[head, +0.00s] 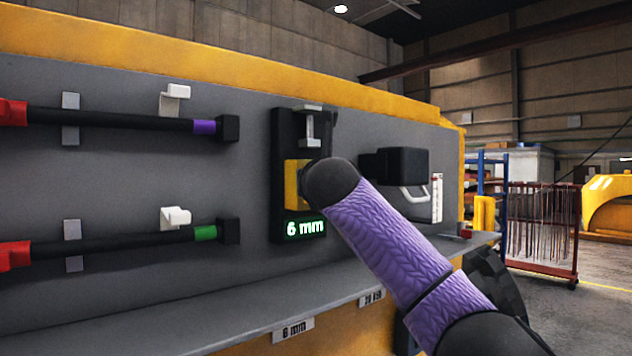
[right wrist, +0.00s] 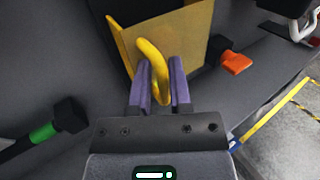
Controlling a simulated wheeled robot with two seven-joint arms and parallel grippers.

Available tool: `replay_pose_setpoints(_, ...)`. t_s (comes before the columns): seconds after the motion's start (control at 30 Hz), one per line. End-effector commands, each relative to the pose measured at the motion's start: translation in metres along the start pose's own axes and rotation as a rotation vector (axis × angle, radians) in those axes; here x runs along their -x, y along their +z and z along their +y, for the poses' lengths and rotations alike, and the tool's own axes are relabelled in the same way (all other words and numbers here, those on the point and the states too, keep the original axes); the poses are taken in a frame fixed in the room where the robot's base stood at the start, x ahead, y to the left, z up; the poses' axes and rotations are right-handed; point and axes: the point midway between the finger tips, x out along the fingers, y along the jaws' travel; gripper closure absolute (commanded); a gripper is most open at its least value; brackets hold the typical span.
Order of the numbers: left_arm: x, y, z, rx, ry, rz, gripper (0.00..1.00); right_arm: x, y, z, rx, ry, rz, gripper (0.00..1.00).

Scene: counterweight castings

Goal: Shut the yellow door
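The yellow door (right wrist: 131,45) shows in the right wrist view as a panel standing out at an angle beside a dark opening, so it is ajar. Its curved yellow handle (right wrist: 153,54) passes between the purple fingers of my right gripper (right wrist: 162,83), which look closed around it. In the head view, part of the yellow door (head: 291,186) shows in the black housing above a green "6 mm" display (head: 305,228). My right arm hides the right gripper and much of the door there. My left gripper is in neither view.
Black bars with a purple band (head: 204,127) and a green band (head: 205,232) hang on the grey panel at left. A black box with a grey handle (head: 401,167) is right of the housing. A ledge (head: 240,310) runs below. An orange knob (right wrist: 236,62) is beside the opening.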

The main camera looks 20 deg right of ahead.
Motion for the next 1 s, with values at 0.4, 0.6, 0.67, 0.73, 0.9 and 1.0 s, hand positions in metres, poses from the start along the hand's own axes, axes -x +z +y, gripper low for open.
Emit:
replay_pose_setpoints(0.4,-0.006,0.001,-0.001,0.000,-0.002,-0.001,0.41,0.003,-0.003,0.000,0.000,0.000,0.000,0.75)
replay_pose_setpoints(0.6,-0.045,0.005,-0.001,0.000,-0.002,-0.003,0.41,0.035,-0.009,0.000,0.000,0.001,-0.003,0.75)
replay_pose_setpoints(0.67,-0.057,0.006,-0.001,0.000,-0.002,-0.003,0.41,0.050,-0.010,0.000,0.000,0.002,-0.004,0.75)
replay_pose_setpoints(0.73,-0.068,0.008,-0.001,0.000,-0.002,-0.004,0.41,0.066,-0.008,0.000,0.000,0.001,-0.005,0.75)
replay_pose_setpoints(0.9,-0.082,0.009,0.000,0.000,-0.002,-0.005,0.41,0.094,-0.004,0.000,0.000,0.000,-0.002,0.75)
replay_pose_setpoints(1.0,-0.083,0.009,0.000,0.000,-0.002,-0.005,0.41,0.100,-0.002,0.000,0.000,0.000,0.000,0.75)
